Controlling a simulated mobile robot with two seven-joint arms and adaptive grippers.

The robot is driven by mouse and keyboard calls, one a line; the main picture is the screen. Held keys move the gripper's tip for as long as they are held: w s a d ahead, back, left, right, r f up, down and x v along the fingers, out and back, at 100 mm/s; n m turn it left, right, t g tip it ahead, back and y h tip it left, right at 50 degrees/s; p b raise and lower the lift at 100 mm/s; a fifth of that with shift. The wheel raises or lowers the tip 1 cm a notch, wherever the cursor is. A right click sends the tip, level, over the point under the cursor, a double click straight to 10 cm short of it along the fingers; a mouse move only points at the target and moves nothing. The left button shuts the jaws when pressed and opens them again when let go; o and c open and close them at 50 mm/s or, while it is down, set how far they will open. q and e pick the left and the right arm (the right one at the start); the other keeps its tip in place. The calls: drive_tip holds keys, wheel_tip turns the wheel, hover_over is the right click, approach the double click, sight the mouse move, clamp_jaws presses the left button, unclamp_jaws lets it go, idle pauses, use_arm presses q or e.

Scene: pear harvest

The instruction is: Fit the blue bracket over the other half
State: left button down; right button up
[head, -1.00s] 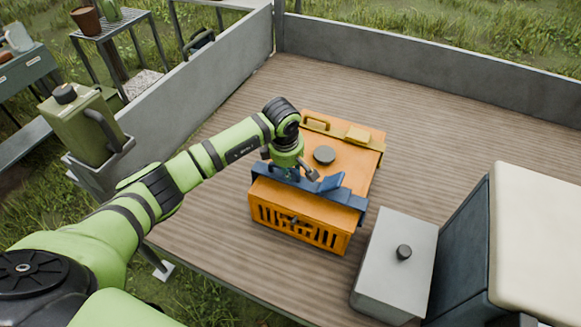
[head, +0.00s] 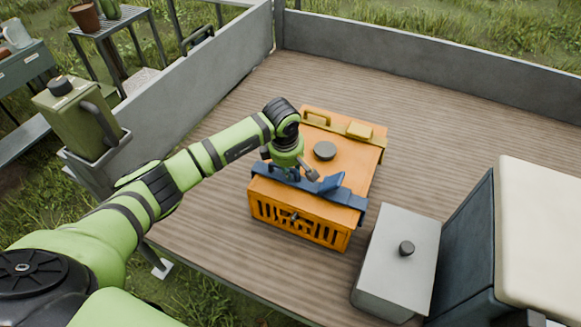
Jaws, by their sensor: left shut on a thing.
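The blue bracket (head: 347,197) lies across the top of an orange slatted box (head: 295,212), near its front side, with its ends bent down over the box's edges. A yellow bracket (head: 375,140) lies across the far part of the same box. My left gripper (head: 292,175) points down at the left part of the blue bracket and is shut on it; the fingertips are partly hidden by the wrist. Whether the bracket is fully seated on the box, I cannot tell. My right gripper is not in view.
A grey lidded box (head: 397,262) stands right of the orange box, beside a dark seat with a cream top (head: 545,235). Low grey walls (head: 430,67) edge the wooden bed. A green jerrycan (head: 80,117) hangs outside at left. The bed behind is clear.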

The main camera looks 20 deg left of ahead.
use_arm(q)
drive_tip(key=shift+f, duration=0.2)
drive_tip(key=c, duration=1)
unclamp_jaws()
drive_tip(key=v, duration=1.2)
